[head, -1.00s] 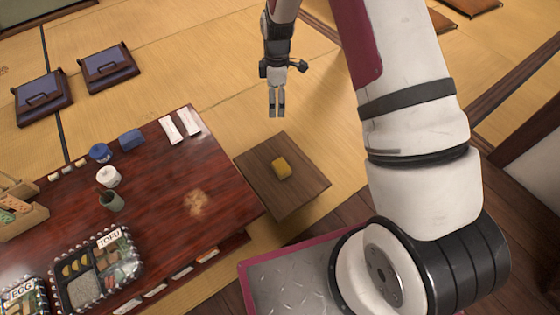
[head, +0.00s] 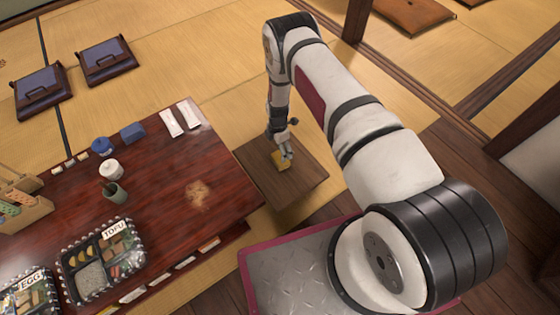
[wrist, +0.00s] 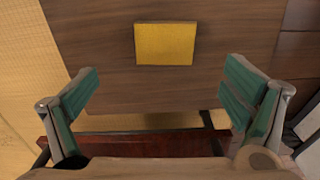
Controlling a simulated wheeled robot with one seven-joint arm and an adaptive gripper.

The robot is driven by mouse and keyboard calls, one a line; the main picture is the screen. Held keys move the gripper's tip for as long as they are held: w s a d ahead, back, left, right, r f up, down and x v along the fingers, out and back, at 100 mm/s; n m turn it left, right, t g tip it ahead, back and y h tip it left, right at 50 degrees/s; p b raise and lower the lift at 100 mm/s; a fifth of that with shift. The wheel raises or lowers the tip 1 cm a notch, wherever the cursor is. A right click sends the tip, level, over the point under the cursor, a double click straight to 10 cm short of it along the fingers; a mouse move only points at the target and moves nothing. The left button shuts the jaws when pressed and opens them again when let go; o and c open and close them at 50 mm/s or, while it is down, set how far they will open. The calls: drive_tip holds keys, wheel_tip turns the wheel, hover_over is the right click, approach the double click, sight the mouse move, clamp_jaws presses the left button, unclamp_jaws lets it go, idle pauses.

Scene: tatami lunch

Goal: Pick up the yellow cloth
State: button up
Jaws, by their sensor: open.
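The yellow cloth (head: 281,163) lies on a small brown wooden stand (head: 303,187) beside the red table. In the wrist view the cloth (wrist: 165,44) is a flat yellow square at the upper middle, on the bare wooden top (wrist: 95,50). My gripper (head: 284,156) is over the cloth in the head view and hides part of it. In the wrist view my gripper (wrist: 164,95) is wide open and empty. The cloth shows ahead of the gap between the fingers, apart from both. The gripper's exact height above it is hard to tell.
The red lacquered table (head: 160,225) stands left of the stand, with a tofu lunch box (head: 100,260), a green cup (head: 115,193), a blue block (head: 132,133) and white napkins (head: 180,118) on it. A brown stain (head: 199,194) marks its top. Tatami floor lies behind.

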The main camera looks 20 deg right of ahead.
sight(278, 157)
wheel_tip(278, 157, down, 3)
drive_tip(key=shift+f+b, duration=0.1)
drive_tip(key=shift+b, duration=0.3)
drive_tip(key=shift+s+d+f+b, duration=0.1)
drive_tip(key=shift+f+b, duration=0.25)
drive_tip(key=shift+f, duration=0.55)
drive_tip(key=shift+s+d+f+b, duration=0.15)
drive_tip(key=shift+f+b, duration=0.2)
drive_tip(key=shift+f, duration=0.5)
drive_tip(key=shift+s+d+f+b, duration=0.1)
drive_tip(key=shift+f+b, duration=0.25)
drive_tip(key=shift+f, duration=0.55)
drive_tip(key=c, duration=1.1)
